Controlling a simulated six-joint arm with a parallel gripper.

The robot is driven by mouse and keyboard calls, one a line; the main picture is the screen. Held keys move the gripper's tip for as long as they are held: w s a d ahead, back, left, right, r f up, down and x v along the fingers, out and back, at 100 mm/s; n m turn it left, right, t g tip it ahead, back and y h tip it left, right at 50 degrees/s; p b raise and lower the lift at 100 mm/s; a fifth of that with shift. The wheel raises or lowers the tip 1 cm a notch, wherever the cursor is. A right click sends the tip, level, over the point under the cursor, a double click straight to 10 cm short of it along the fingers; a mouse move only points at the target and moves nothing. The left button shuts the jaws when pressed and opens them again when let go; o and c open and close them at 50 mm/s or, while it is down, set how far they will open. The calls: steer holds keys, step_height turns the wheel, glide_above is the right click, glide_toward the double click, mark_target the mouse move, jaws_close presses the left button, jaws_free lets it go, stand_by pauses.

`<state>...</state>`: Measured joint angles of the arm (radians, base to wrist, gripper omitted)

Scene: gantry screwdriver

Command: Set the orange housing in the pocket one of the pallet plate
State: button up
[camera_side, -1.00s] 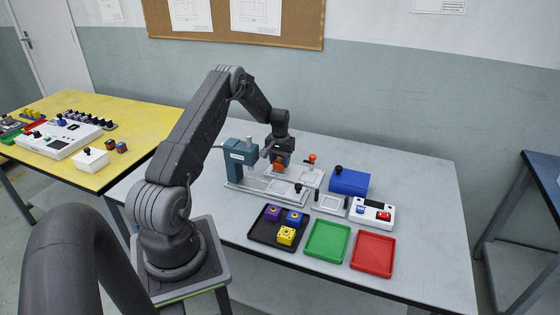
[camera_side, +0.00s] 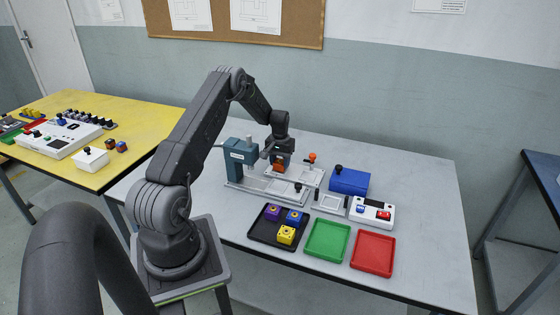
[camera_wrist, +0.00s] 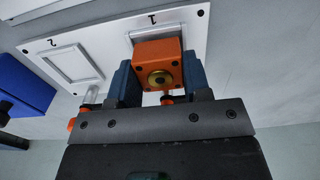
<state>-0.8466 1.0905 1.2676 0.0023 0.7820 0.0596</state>
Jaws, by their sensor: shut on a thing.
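The orange housing (camera_wrist: 158,62) is a small block with a brass round centre, held between the two blue jaws of my gripper (camera_wrist: 158,78). In the side view the housing (camera_side: 281,167) shows below my gripper (camera_side: 280,158), at the pallet plate. The white pallet plate (camera_wrist: 118,28) carries printed numbers 1 and 2. The housing is over the pocket by the number 1 and hides most of it; I cannot tell whether it is seated. The pocket by the number 2 (camera_wrist: 72,66) is an empty square frame.
A teal press-like station (camera_side: 240,160) stands left of the plate. A blue box (camera_side: 349,181) is to the right. A black tray (camera_side: 262,232) holds purple, blue and yellow blocks. Green (camera_side: 327,241) and red (camera_side: 372,254) trays are empty. An orange-topped knob (camera_side: 312,157) stands by the plate.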

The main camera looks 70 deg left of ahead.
mark_target(280, 161)
steer(key=shift+f, duration=0.3)
stand_by(0.5)
steer(key=o, duration=1.3)
steer(key=shift+c, duration=0.2)
steer(key=shift+r, duration=3.95)
